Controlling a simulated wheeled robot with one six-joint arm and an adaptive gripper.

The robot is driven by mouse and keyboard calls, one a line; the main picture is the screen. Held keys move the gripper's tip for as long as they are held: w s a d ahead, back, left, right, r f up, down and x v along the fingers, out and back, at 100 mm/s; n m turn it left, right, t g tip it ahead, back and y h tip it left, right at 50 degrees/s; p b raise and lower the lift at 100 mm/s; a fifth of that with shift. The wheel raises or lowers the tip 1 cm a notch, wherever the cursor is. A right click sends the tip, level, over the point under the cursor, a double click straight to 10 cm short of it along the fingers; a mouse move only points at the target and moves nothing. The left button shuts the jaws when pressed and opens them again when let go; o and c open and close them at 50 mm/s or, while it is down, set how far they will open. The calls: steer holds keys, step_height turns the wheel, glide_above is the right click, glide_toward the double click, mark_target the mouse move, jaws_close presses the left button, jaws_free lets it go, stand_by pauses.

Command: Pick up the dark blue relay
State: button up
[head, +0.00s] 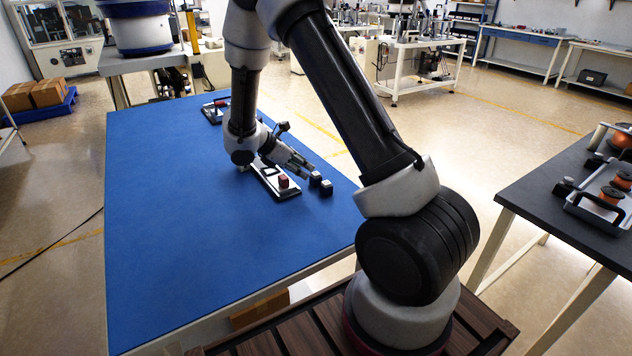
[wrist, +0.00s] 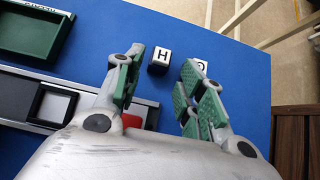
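Two small dark cubes with white lettered tops stand on the blue table, just beyond my gripper's fingertips. In the wrist view, one cube (wrist: 160,60) shows an H, and the other (wrist: 202,66), with a letter like a G, is partly hidden behind the right finger. They also show in the head view as the left cube (head: 315,179) and the right cube (head: 326,188). Their sides look very dark; I cannot tell black from dark blue, so which is the relay is unclear. My gripper (wrist: 160,72) is open and empty, low over the table; its fingers are in the head view (head: 297,163).
A long tray (head: 290,194) with a red block (head: 283,182) and dark square slots lies under and beside my gripper. A green bin (wrist: 28,35) is at upper left in the wrist view. The table's left half (head: 170,220) is clear.

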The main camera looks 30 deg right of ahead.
mark_target(315, 173)
steer(key=x, duration=0.7)
steer(key=shift+d, duration=0.35)
steer(key=shift+s, duration=0.1)
steer(key=c, duration=0.8)
